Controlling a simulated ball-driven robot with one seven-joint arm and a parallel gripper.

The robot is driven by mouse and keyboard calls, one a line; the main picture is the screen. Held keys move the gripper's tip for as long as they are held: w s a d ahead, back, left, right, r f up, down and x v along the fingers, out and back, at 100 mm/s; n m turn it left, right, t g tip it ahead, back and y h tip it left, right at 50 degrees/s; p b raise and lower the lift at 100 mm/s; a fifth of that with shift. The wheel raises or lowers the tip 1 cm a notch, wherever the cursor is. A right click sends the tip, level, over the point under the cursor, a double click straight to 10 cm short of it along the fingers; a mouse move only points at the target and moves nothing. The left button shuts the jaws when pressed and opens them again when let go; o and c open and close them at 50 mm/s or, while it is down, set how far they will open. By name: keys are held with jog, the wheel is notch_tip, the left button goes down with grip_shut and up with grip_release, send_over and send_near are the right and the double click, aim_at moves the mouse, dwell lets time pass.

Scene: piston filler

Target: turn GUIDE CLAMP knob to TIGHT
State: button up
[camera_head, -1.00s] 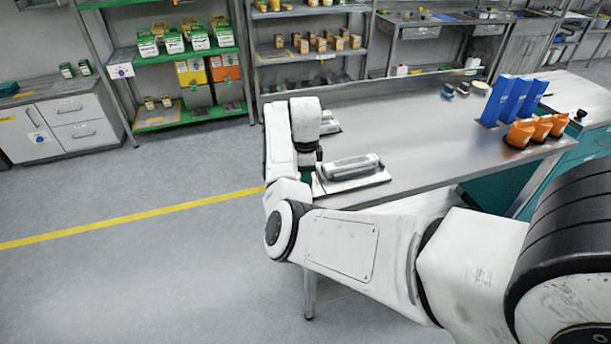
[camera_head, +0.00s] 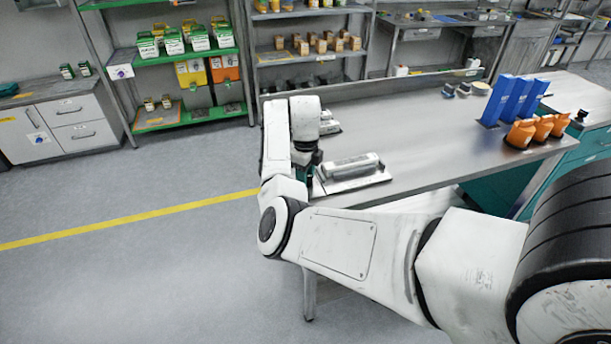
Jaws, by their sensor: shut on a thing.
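The piston filler (camera_head: 352,168), a silver cylinder on a flat metal base, lies at the near left end of the steel bench. My gripper (camera_head: 312,184) points down at the left end of the filler, and only a small dark part of it shows below my white wrist. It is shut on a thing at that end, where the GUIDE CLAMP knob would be. The knob, its markings and the fingertips are hidden or too small to make out.
The steel bench (camera_head: 400,130) is mostly clear to the right of the filler. Blue bins (camera_head: 515,100) and orange containers (camera_head: 535,130) stand at its right end. Small metal parts (camera_head: 329,124) lie behind my wrist. Open floor lies to the left.

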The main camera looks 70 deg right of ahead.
jog(key=shift+r, duration=0.1)
jog(key=o, duration=1.1)
jog(key=shift+c, duration=0.2)
notch_tip(320, 180, up, 11)
jog(key=b, duration=0.1)
dwell(0.3)
